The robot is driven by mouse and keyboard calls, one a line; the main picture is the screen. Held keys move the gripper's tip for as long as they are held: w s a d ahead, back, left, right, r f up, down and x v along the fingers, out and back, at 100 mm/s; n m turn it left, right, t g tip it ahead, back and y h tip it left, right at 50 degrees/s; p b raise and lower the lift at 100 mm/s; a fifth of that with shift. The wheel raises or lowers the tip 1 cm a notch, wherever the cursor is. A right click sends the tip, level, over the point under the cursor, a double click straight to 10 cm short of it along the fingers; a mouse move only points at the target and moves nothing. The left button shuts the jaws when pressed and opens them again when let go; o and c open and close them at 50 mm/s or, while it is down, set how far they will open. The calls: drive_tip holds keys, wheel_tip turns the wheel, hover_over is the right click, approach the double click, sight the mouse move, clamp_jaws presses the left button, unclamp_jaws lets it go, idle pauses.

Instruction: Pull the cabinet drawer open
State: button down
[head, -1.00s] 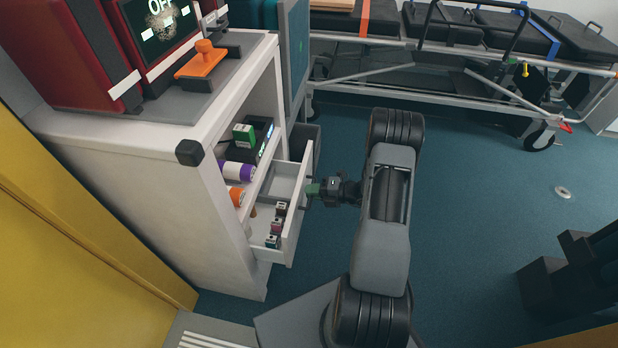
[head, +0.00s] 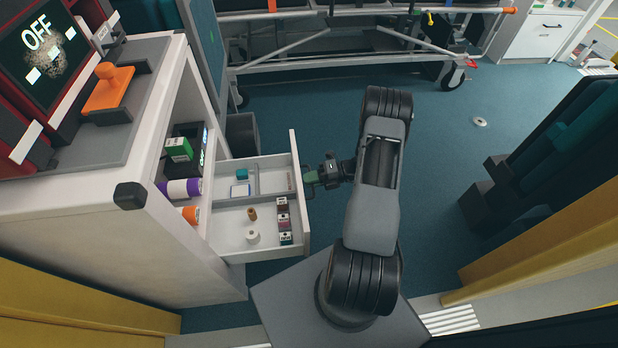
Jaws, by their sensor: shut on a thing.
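The white cabinet (head: 95,240) stands at the left in the head view. Its drawer (head: 275,150) is pulled well out to the right, and its inside shows from above. The drawer holds small boxes (head: 284,220), a white roll (head: 252,237), a brown bottle (head: 252,214) and a teal item (head: 242,174). My gripper (head: 312,183) is at the outer face of the drawer front, shut on its handle. The handle is mostly hidden by the fingers.
Red monitors and an orange-handled item (head: 108,90) sit on the cabinet top. A stretcher (head: 340,60) stands at the back. Dark seats (head: 520,170) are at the right. Blue floor (head: 430,150) is clear between them.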

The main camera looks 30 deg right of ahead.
drive_tip(key=shift+r, duration=0.1)
drive_tip(key=c, duration=1.2)
unclamp_jaws()
drive_tip(key=shift+d, duration=0.15)
drive_tip(key=p+v, duration=0.2)
drive_tip(key=v, duration=1.1)
drive_tip(key=shift+d, duration=0.3)
drive_tip(key=a+r+n+g+h+p, duration=0.2)
drive_tip(key=a+r+n+p, duration=0.3)
drive_tip(key=r, duration=0.4)
drive_tip(key=w+a+r+n+g+h+p, duration=0.1)
drive_tip(key=a+r+n+g+h+p, duration=0.2)
drive_tip(key=r+n, duration=0.55)
drive_tip(key=a+r+n+g+h+p, duration=0.2)
drive_tip(key=a+r+n+p, duration=0.25)
drive_tip(key=r, duration=0.65)
drive_tip(key=s+a+r+n+t+h+p, duration=0.1)
drive_tip(key=s+a+r+n+h+p, duration=0.1)
drive_tip(key=r+n, duration=0.5)
drive_tip(key=s+a+r+n+t+h+p, duration=0.2)
drive_tip(key=s+a+r+n+h+p, duration=0.1)
drive_tip(key=r+n+p, duration=0.4)
drive_tip(key=s+a+r+n+t+h+p, duration=0.2)
drive_tip(key=s+a+r+n+p, duration=0.2)
drive_tip(key=a+r+n, duration=0.2)
wheel_tip(320, 180, up, 4)
drive_tip(key=shift+r+n+h+p, duration=0.1)
drive_tip(key=shift+n+h+p, duration=0.25)
drive_tip(key=shift+n, duration=0.75)
